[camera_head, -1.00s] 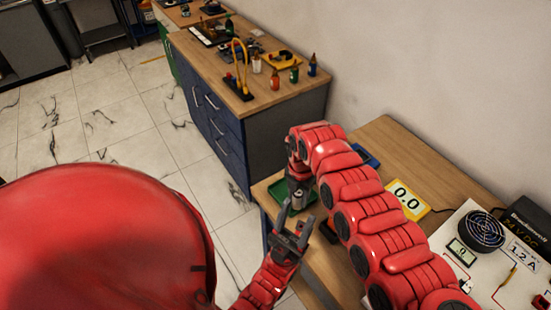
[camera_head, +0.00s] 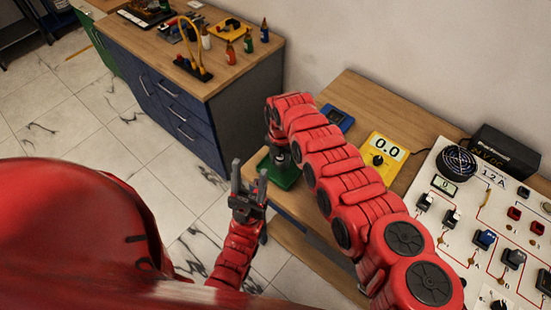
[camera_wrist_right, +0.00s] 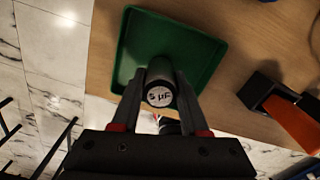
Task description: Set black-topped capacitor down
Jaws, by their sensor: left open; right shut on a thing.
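A small cylindrical capacitor (camera_wrist_right: 160,84) with a pale end marked "5 µF" and a dark body is between the fingers of my right gripper (camera_wrist_right: 160,92), which is shut on it. It is over the green tray (camera_wrist_right: 205,80) in the right wrist view; I cannot tell whether it touches the tray floor. In the head view the capacitor (camera_head: 282,159) shows small above the green tray (camera_head: 284,180), and my right arm hides much of both. My left gripper (camera_head: 248,172) is open and empty, left of the tray.
The tray lies at the near left end of a wooden table. A yellow meter (camera_head: 383,158) reading 0.0, a blue tray (camera_head: 337,118) and a panel (camera_head: 470,210) with switches are to the right. An orange and black object (camera_wrist_right: 280,100) lies beside the tray.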

